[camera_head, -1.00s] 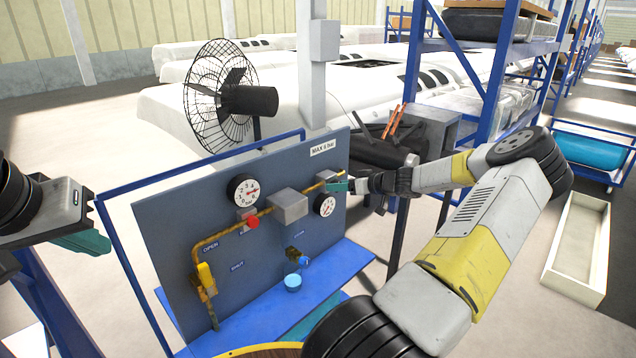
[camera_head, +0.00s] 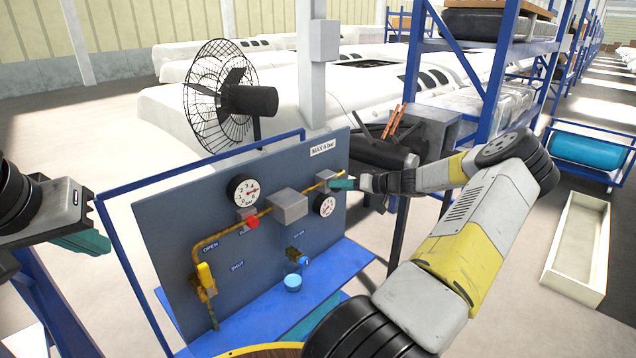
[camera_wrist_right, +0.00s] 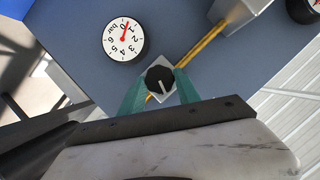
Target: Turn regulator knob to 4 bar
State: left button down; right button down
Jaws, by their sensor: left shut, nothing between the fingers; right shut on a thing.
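The regulator knob (camera_wrist_right: 160,79) is black with a white mark and sits on a light square block in the right wrist view. My right gripper (camera_wrist_right: 159,85) is shut on it, with a green finger on each side. In the head view my right gripper (camera_head: 342,184) is at the board's right end, and the knob is hidden there. The gauge beside the knob (camera_wrist_right: 124,40) has its red needle near 0 to 1; this gauge also shows in the head view (camera_head: 324,205). My left gripper (camera_head: 88,241) is shut and empty, left of the board.
The blue-grey board (camera_head: 170,228) carries a second gauge (camera_head: 243,190), a red button (camera_head: 252,222), a yellow lever (camera_head: 205,275), a brass pipe, a grey box (camera_head: 290,206) and a blue valve (camera_head: 304,261). A fan (camera_head: 220,95) stands behind.

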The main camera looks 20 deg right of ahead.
jog(key=shift+s+a+f+m+t+h, duration=0.2)
jog(key=shift+m+t, duration=1.45)
jog(key=shift+m, duration=4.2)
jog(key=shift+w+d+f+m+t+h, duration=0.3)
jog(key=shift+m+t, duration=1.3)
jog(key=shift+m, duration=4.3)
jog(key=shift+s+a+f+m+t+h, duration=0.25)
jog(key=shift+m+t, duration=1.4)
jog(key=shift+m, duration=4.2)
jog(key=shift+a+f, duration=0.1)
jog(key=shift+f, duration=0.05)
jog(key=c, duration=0.9)
grip_release()
jog(key=shift+o, duration=0.2)
